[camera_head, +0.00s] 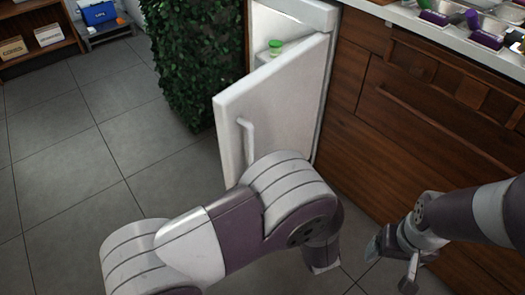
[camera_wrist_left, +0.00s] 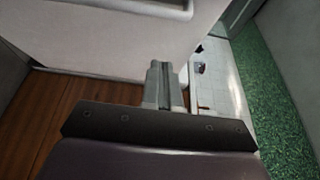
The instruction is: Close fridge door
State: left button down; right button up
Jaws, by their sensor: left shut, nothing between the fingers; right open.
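The white fridge (camera_head: 312,17) stands beside the wooden counter, its door (camera_head: 268,105) partly open and swung out toward the left, with a vertical handle (camera_head: 249,137). My left arm crosses in front of the door's lower part, and its gripper is hidden behind the arm in the head view. In the left wrist view my left gripper (camera_wrist_left: 163,88) is shut and empty, close to a white panel (camera_wrist_left: 110,45) that looks like the door; I cannot tell if they touch. My right gripper (camera_head: 393,254) is open and empty, low in front of the counter.
A green-lidded container (camera_head: 275,47) shows inside the fridge. A leafy green hedge (camera_head: 196,60) stands left of it. The wooden counter (camera_head: 415,105) fills the right, with several toppings on top. A shelf (camera_head: 35,30) stands at the far left. The grey tiled floor at left is clear.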

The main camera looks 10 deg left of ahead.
pick_arm(q)
jog(key=w+a+b, duration=0.4)
jog(key=w+a, duration=0.2)
jog(key=a, duration=0.1)
jog(key=shift+w, duration=0.25)
jog(key=shift+a, duration=0.15)
